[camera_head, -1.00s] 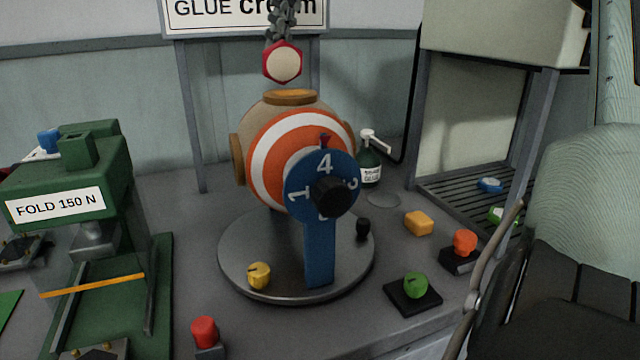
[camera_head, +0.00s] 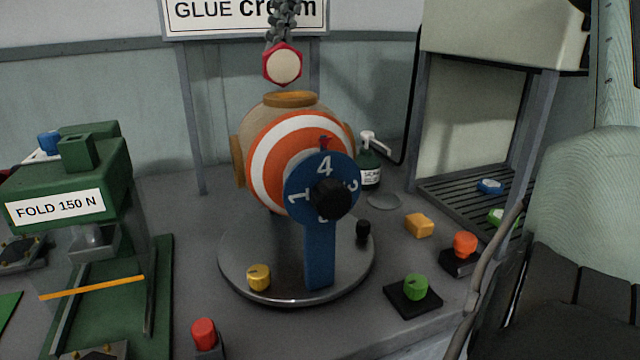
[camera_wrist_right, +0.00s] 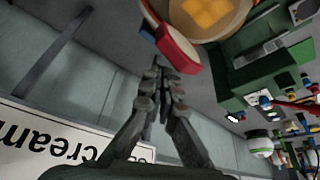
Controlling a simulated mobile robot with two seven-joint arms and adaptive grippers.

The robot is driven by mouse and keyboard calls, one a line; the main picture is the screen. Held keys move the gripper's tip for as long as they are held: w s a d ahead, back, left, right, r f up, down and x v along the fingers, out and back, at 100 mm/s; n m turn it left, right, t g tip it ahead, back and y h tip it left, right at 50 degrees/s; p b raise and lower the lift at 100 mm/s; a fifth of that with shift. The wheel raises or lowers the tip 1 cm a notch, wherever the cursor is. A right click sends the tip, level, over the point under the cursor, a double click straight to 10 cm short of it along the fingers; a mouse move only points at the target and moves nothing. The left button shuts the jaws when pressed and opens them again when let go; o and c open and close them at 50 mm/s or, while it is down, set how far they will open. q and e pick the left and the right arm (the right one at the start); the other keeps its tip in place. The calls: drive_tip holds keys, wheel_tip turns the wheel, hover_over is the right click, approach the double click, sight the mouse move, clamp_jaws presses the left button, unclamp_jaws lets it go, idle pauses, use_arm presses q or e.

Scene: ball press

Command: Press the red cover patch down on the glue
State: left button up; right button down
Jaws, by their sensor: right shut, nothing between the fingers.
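My right gripper (camera_head: 283,38) comes down from the top in the camera_head view. Its fingers are shut with nothing between them; they also show in the wrist view (camera_wrist_right: 164,72). A red-rimmed hexagonal piece with a cream face, apparently the cover patch (camera_head: 283,63), is at the fingertips, above the ball. The wrist view shows its red side (camera_wrist_right: 178,48) just past the fingertips. I cannot tell what supports it. The ball (camera_head: 265,160) has orange and white rings and an ochre ring (camera_head: 290,97) on top. In the wrist view, yellow material (camera_wrist_right: 209,12) shows inside a ring.
A blue numbered dial (camera_head: 300,205) on a post stands before the ball, over a round grey plate (camera_head: 240,280). A green press (camera_head: 50,187) is at left. Green (camera_head: 415,287), orange (camera_head: 465,244) and red (camera_head: 204,332) knobs and a glue bottle (camera_head: 369,165) stand around.

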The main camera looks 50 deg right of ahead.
sight(282, 93)
idle(0.4)
drive_tip(key=shift+s+f+p, duration=0.1)
drive_tip(key=shift+f+p, duration=0.2)
drive_tip(key=shift+f, duration=0.3)
drive_tip(key=shift+s+a+r, duration=0.2)
drive_tip(key=shift+s+a, duration=0.3)
drive_tip(key=shift+s, duration=0.4)
drive_tip(key=shift+s+a+r, duration=0.2)
drive_tip(key=shift+s+a, duration=0.35)
drive_tip(key=shift+s, duration=0.3)
drive_tip(key=shift+s+a+r, duration=0.2)
drive_tip(key=shift+s+a, duration=0.3)
drive_tip(key=shift+s, duration=0.4)
drive_tip(key=shift+s+f+b, duration=0.1)
drive_tip(key=shift+f+b, duration=0.35)
drive_tip(key=shift+f, duration=1.05)
drive_tip(key=shift+r, duration=0.1)
drive_tip(key=shift+r+p, duration=0.55)
drive_tip(key=shift+r, duration=0.7)
wheel_tip(282, 93, up, 6)
drive_tip(key=shift+r, duration=0.25)
